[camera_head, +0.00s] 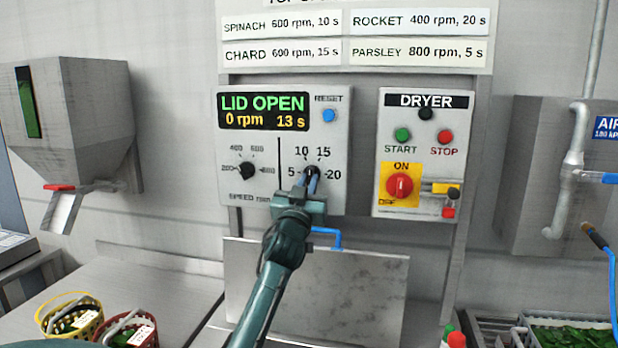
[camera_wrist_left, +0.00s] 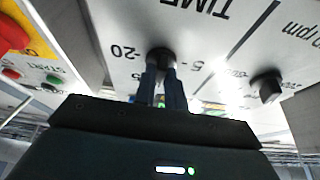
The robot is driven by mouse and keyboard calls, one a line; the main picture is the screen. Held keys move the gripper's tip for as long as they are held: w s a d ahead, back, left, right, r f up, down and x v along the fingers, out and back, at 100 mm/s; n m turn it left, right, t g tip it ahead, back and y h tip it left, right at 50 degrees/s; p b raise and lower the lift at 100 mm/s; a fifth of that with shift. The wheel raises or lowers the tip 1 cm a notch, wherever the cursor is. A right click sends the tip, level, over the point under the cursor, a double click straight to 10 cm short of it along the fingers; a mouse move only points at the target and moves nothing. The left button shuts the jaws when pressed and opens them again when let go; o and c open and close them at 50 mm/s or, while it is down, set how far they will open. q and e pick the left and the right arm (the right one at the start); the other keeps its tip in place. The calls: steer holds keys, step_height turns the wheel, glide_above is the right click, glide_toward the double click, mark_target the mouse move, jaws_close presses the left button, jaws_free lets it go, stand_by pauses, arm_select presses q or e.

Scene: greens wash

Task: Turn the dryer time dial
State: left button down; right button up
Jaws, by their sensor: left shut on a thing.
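The dryer time dial (camera_head: 312,171) is a small black knob on the grey control panel (camera_head: 228,140), with marks 5, 10, 15 and 20 around it. The display (camera_head: 264,111) above it reads LID OPEN, 0 rpm, 13 s. My left gripper (camera_head: 312,180) reaches up from below and is shut on the time dial. In the left wrist view the dial (camera_wrist_left: 160,57) sits between the two fingertips (camera_wrist_left: 160,78), and the picture is upside down. The fingers hide part of the dial in the head view. My right gripper is not in view.
The black speed dial (camera_head: 247,171) is left of the time dial. The blue reset button (camera_head: 329,115) is above right. The DRYER box (camera_head: 378,150) with start, stop and a red switch (camera_head: 399,185) is to the right. A metal lid with a blue handle (camera_head: 328,236) is below.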

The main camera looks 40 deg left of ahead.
arm_select(q)
steer(key=m+h, duration=0.1)
steer(key=m, duration=0.2)
steer(key=shift+a+p, duration=0.1)
steer(key=shift+p, duration=0.2)
steer(key=m+t+h, duration=0.1)
steer(key=m+h, duration=0.1)
steer(key=m, duration=0.2)
steer(key=shift+s+a+h, duration=0.1)
steer(key=shift+s+h, duration=0.05)
steer(key=shift+h, duration=0.25)
steer(key=shift+s+a+r+m+g+h, duration=0.15)
steer(key=shift+m+g+h, duration=0.55)
steer(key=shift+m, duration=1.75)
steer(key=shift+w+r+m+g+h, duration=0.2)
steer(key=shift+m+h, duration=0.75)
steer(key=shift+m, duration=1.45)
steer(key=shift+s+a+r+m+g+h, duration=0.15)
steer(key=shift+m+g+h, duration=0.6)
steer(key=shift+m, duration=1.7)
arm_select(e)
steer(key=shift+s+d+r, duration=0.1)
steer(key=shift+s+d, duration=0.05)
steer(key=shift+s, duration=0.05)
arm_select(q)
steer(key=c, duration=1.5)
jaws_free()
steer(key=shift+d, duration=0.1)
steer(key=shift+o, duration=0.2)
